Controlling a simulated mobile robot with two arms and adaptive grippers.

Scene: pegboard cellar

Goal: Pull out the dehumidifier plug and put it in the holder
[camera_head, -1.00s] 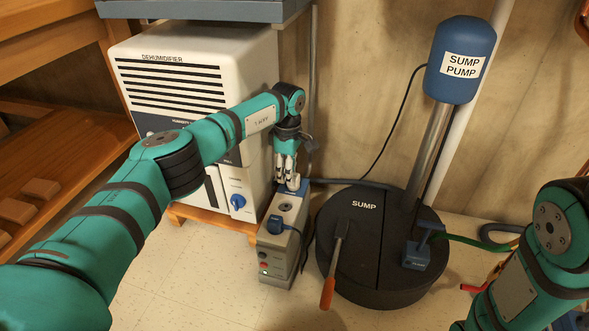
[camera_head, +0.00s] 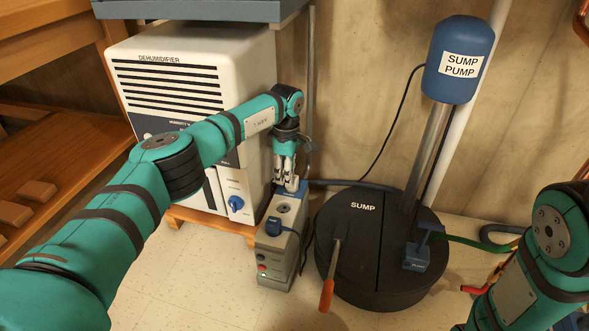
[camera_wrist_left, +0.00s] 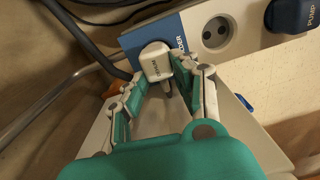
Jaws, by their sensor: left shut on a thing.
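My left gripper (camera_head: 288,184) is shut on a white plug (camera_wrist_left: 155,61), seen best in the left wrist view. It holds the plug at the far, blue end of the grey socket box (camera_head: 273,257). Partly hidden lettering, seemingly ending in "DER", marks this blue panel (camera_wrist_left: 150,36), which looks like the holder. I cannot tell whether the plug is seated in it or just above. Beside it, a round socket (camera_wrist_left: 216,32) is empty; this socket also shows in the head view (camera_head: 283,208). The dehumidifier (camera_head: 170,80) stands behind my left arm. My right gripper is out of view.
A blue plug marked PUMP (camera_wrist_left: 292,14) sits in the near socket. The sump lid (camera_head: 350,270) to the right carries an orange-handled tool (camera_head: 327,294) and a blue fitting (camera_head: 417,256). Cables run behind the box. Floor in front is clear.

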